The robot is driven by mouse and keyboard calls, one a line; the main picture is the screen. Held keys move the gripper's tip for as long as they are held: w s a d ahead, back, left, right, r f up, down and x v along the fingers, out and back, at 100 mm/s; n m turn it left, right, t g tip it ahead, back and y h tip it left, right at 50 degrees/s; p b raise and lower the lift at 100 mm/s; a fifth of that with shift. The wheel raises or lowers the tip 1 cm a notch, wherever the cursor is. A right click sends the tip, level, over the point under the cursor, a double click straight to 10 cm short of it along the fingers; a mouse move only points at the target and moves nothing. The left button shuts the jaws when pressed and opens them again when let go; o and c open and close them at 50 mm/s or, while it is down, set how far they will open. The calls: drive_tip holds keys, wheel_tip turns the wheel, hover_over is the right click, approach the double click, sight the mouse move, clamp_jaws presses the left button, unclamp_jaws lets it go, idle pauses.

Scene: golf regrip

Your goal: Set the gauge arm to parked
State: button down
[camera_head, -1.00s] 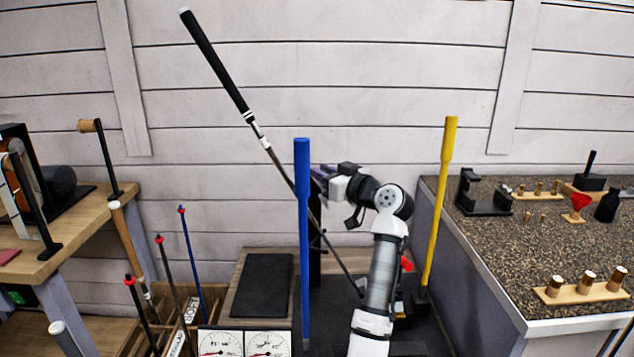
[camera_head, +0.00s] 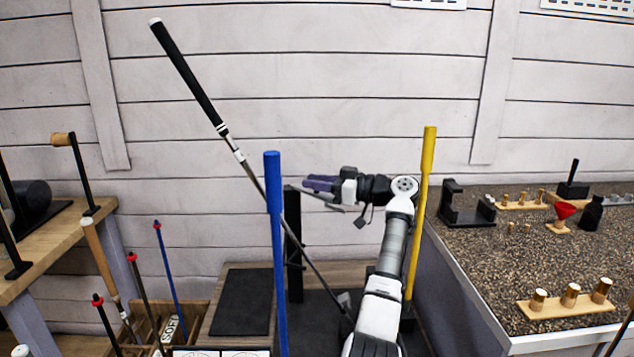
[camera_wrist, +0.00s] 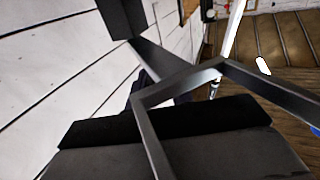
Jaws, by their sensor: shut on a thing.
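My gripper (camera_head: 312,185) is raised at the upper end of a black post (camera_head: 293,245), its purple-tipped fingers pointing left. The wrist view shows a bent dark grey bar (camera_wrist: 185,84) crossing close in front of the camera, above broad dark surfaces. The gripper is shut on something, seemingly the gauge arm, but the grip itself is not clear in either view. A golf club with a black grip (camera_head: 187,75) leans diagonally up to the left, its shaft passing in front of the black post. I cannot make out a parked mark.
A blue pole (camera_head: 276,240) stands left of the post and a yellow pole (camera_head: 421,220) stands right of my arm. A speckled counter (camera_head: 510,265) with small stands is at right. A bin of clubs (camera_head: 150,335) and a wooden bench (camera_head: 40,255) are at left.

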drive_tip(key=c, duration=1.3)
unclamp_jaws()
drive_tip(key=shift+r, duration=0.1)
wheel_tip(320, 180, up, 20)
drive_tip(key=p, duration=0.1)
drive_tip(key=shift+p, duration=0.35)
drive_tip(key=shift+c, duration=0.4)
